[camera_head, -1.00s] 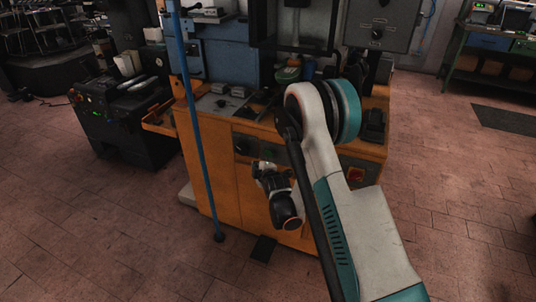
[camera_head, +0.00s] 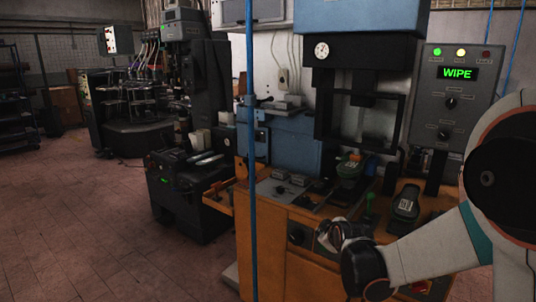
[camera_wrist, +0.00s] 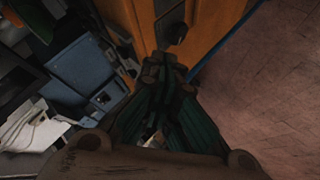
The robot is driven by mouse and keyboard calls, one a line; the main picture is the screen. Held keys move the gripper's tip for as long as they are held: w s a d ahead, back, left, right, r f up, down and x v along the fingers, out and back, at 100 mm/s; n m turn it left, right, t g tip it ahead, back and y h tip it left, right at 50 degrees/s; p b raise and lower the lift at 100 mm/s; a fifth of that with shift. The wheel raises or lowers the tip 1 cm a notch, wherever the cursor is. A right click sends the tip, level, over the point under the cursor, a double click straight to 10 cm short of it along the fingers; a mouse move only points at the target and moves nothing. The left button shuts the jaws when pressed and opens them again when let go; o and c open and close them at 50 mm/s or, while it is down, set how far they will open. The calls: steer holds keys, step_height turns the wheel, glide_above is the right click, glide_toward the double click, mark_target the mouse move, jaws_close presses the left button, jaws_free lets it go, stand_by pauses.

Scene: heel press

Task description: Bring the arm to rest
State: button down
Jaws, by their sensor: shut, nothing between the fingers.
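My gripper (camera_head: 332,235) is in front of the orange cabinet of the press, low at the centre right of the head view. Its fingers are partly hidden there. In the wrist view the two fingers (camera_wrist: 167,72) lie close together, shut with nothing between them, and point toward the orange cabinet front (camera_wrist: 150,22). My arm is bent and comes in from the right edge of the head view.
A control box (camera_head: 455,95) shows "WIPE" with a lit yellow lamp. A blue pole (camera_head: 251,150) stands left. The floor at left is clear.

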steer(key=s+d+r+m+g, duration=0.15)
steer(key=s+r, duration=0.25)
steer(key=s, duration=0.4)
steer(key=s+r+m, duration=0.3)
steer(key=s+r, duration=0.2)
steer(key=s, duration=0.4)
steer(key=s+f+m+g, duration=0.1)
steer(key=s+m, duration=0.4)
steer(key=s, duration=1.3)
steer(key=shift+s+d+f+g+h, duration=0.3)
steer(key=shift+d+g, duration=0.1)
steer(key=shift+g, duration=0.25)
steer(key=shift+w+r, duration=0.1)
stand_by(1.8)
